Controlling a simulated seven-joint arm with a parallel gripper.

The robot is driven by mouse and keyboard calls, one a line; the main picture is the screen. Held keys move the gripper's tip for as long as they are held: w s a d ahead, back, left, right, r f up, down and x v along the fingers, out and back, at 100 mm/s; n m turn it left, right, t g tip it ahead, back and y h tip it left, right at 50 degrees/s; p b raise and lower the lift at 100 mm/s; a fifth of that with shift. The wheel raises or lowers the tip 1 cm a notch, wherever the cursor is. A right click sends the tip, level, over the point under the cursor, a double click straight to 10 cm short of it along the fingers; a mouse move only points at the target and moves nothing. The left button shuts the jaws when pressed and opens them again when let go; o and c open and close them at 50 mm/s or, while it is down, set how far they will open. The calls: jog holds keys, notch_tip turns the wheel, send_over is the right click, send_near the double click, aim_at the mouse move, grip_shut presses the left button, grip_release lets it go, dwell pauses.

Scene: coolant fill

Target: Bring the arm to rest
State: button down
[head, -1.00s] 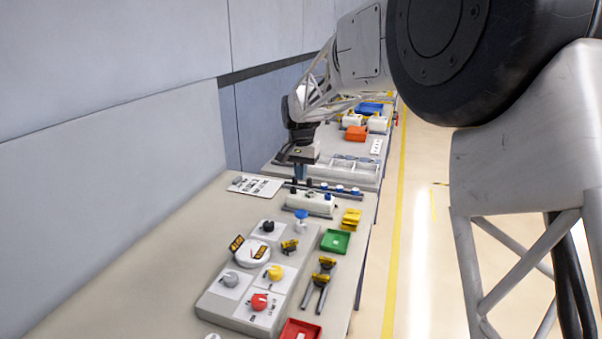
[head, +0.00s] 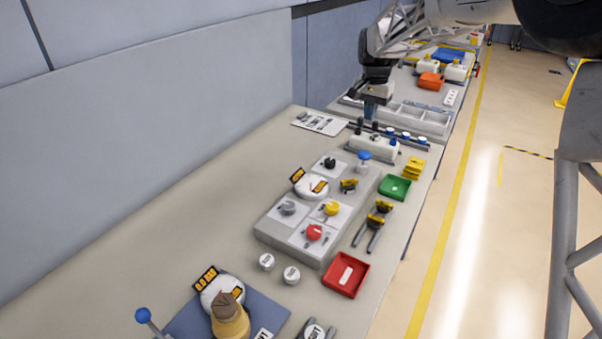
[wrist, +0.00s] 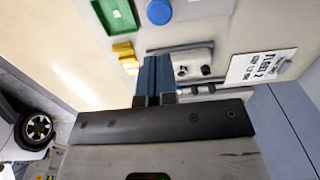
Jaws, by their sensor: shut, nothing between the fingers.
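My gripper (head: 369,112) hangs at the far part of the bench, fingers pointing down, beside a white block with dark and blue knobs (head: 374,146). In the wrist view its two blue fingers (wrist: 153,62) are together with nothing between them. They appear above the bench, near the white block (wrist: 192,66). I cannot tell the exact height of the fingertips. My arm reaches in from the upper right of the head view.
The bench holds a control panel with knobs (head: 300,226), a green tray (head: 394,187), a red tray (head: 346,275), yellow blocks (head: 414,168) and a printed card (head: 319,123). A blue mat (head: 262,318) is at the front. The bench's left side is bare.

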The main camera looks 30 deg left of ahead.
jog(key=shift+d, duration=0.1)
dwell(0.7)
jog(key=s+d+r, duration=0.3)
jog(key=s+d, duration=0.3)
jog(key=d, duration=0.4)
jog(key=s+d+r+t, duration=0.1)
jog(key=s+d+r, duration=0.1)
jog(key=s+d, duration=0.6)
jog(key=s+d+r, duration=0.3)
jog(key=d, duration=0.9)
jog(key=s+d+f, duration=0.2)
jog(key=s+d, duration=0.3)
jog(key=s, duration=0.4)
jog(key=s+d+f+t, duration=0.1)
jog(key=s+d+f, duration=0.2)
jog(key=s, duration=0.6)
jog(key=s+d+f, duration=0.2)
jog(key=s+d, duration=0.5)
jog(key=s, duration=0.1)
jog(key=shift+s+d+f+t, duration=0.3)
jog(key=shift+s+d+f, duration=0.1)
